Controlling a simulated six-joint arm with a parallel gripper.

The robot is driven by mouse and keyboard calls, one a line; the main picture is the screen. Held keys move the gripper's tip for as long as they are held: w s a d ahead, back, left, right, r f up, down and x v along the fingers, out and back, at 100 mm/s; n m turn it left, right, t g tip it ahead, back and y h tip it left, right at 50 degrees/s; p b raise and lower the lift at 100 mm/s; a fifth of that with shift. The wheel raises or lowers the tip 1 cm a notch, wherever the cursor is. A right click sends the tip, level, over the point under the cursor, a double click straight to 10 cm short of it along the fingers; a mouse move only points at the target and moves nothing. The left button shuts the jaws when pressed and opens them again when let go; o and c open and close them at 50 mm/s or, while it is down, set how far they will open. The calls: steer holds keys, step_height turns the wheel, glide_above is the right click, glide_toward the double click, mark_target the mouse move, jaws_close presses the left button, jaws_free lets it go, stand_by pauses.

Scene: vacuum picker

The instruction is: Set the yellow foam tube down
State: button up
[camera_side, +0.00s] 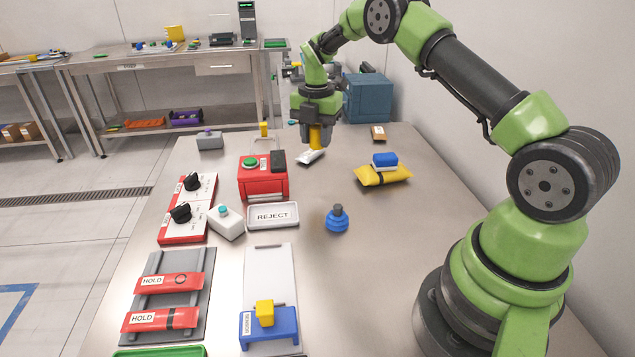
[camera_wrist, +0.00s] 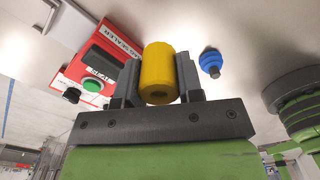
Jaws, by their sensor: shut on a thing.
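The yellow foam tube (camera_side: 316,136) hangs upright under my gripper (camera_side: 316,120) at the far part of the steel table in the side view. In the wrist view the tube (camera_wrist: 158,70) sits between the two dark jaws of my gripper (camera_wrist: 158,88), which are shut on it. In the side view a silvery-white packet (camera_side: 309,157) lies on the table close below the tube. I cannot tell whether the tube touches the packet or the table.
A red box with a green button (camera_side: 262,180) and a white REJECT tray (camera_side: 273,216) stand left of centre. A blue suction-cup piece (camera_side: 337,220) stands mid-table. A yellow pouch with a blue block (camera_side: 383,176) lies right. The table right of the blue piece is clear.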

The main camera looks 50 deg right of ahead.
mark_target(317, 184)
step_height(317, 184, down, 10)
steer(key=shift+d+r, duration=0.1)
steer(key=shift+d, duration=0.05)
stand_by(0.4)
steer(key=o, duration=0.9)
